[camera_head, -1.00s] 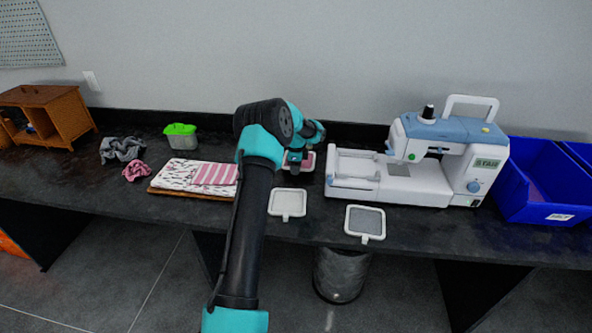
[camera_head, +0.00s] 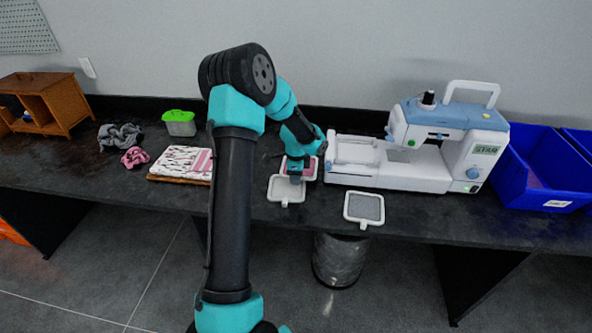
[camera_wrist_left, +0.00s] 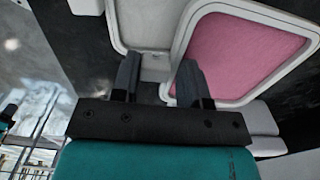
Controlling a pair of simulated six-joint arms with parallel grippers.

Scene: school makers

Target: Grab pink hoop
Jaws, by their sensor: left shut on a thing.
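The pink hoop (camera_head: 311,174) has a white square frame and a pink inside. It lies on the dark table, left of the sewing machine and partly hidden behind my left gripper (camera_head: 296,177). In the left wrist view the pink hoop (camera_wrist_left: 245,55) fills the upper right. My left gripper (camera_wrist_left: 160,80) has its two dark fingers on either side of a pale tab beside the hoop's frame, and is shut on it. The near hoop (camera_head: 286,198), white and grey, lies just in front. My right gripper is out of view.
A sewing machine (camera_head: 430,175) stands close on the right. Another grey hoop (camera_head: 364,208) lies at the front edge. Blue bins (camera_head: 540,170) are at far right. Folded cloth (camera_head: 180,162), scrunchies (camera_head: 121,137) and a green-lidded box (camera_head: 180,123) are at left.

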